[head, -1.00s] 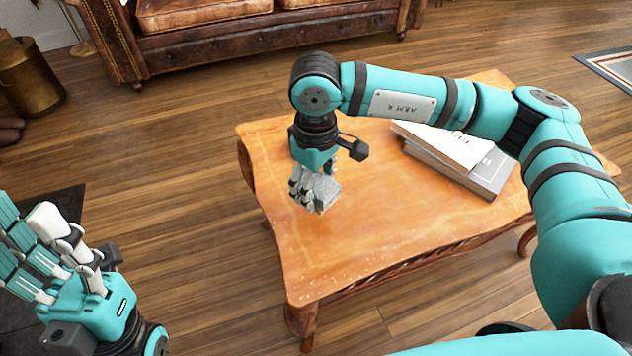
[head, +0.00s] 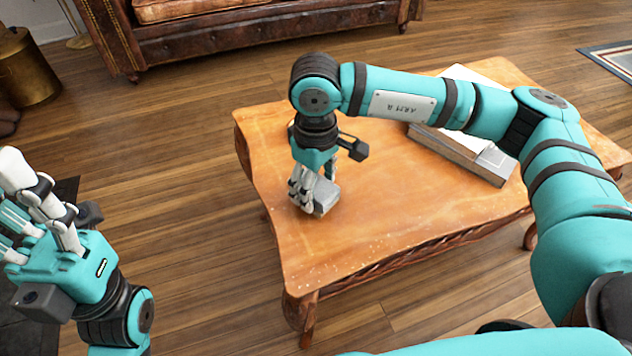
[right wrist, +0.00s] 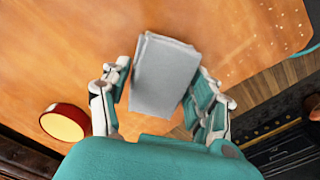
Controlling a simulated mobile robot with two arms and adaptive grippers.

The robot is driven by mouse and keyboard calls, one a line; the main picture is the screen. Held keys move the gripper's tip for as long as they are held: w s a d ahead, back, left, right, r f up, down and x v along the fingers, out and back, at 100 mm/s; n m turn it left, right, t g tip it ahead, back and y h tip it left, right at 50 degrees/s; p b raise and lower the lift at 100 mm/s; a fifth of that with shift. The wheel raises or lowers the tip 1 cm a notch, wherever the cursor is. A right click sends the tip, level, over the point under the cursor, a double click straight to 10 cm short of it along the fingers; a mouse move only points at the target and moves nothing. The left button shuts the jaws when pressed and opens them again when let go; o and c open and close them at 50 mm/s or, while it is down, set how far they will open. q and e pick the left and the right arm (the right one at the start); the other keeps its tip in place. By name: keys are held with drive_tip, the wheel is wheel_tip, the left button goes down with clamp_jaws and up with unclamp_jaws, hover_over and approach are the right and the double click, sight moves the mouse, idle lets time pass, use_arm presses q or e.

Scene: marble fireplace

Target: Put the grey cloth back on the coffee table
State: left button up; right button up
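The grey cloth (head: 325,198) is a small folded block at the left part of the wooden coffee table (head: 400,215). It appears to rest on the tabletop. In the right wrist view the cloth (right wrist: 163,75) lies flat between the fingers. My right gripper (head: 305,195) is low over the table, with its fingers on either side of the cloth. They look straight and spread, with only a small gap at the left side. My left gripper (head: 30,200) is at the left edge over the floor, open and empty, its fingertips partly cut off.
A stack of books (head: 465,155) lies on the table's far right part, partly behind my right arm. A red-rimmed round object (right wrist: 65,122) stands near the hand in the right wrist view. A leather sofa (head: 250,35) is behind. The table's front is clear.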

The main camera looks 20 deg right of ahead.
drive_tip(key=o, duration=0.3)
drive_tip(key=shift+o, duration=0.2)
wheel_tip(320, 180, up, 12)
idle(0.4)
idle(0.4)
